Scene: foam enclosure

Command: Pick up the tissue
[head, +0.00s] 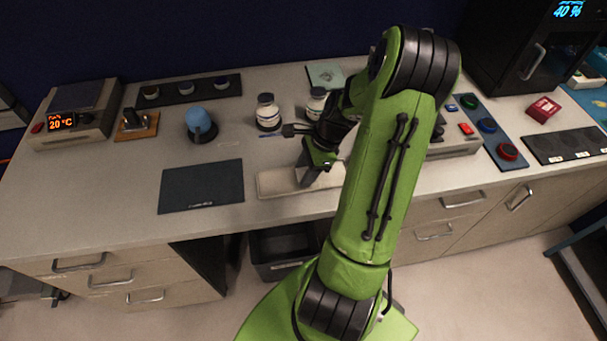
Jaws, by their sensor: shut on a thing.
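My gripper (308,180) points down at the front middle of the bench, over a shallow beige tray (274,183). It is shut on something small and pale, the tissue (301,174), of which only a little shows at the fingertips. My own green arm and the gripper body hide the rest of the tissue and the right part of the tray. I cannot tell whether the tissue still touches the tray.
Two white bottles with dark caps (268,112) (316,103) stand just behind the gripper. A blue-topped round device (200,122) and a dark mat (201,186) are to the left. Coloured buttons (487,125) are at the right. An open dark bin (283,250) is below the bench.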

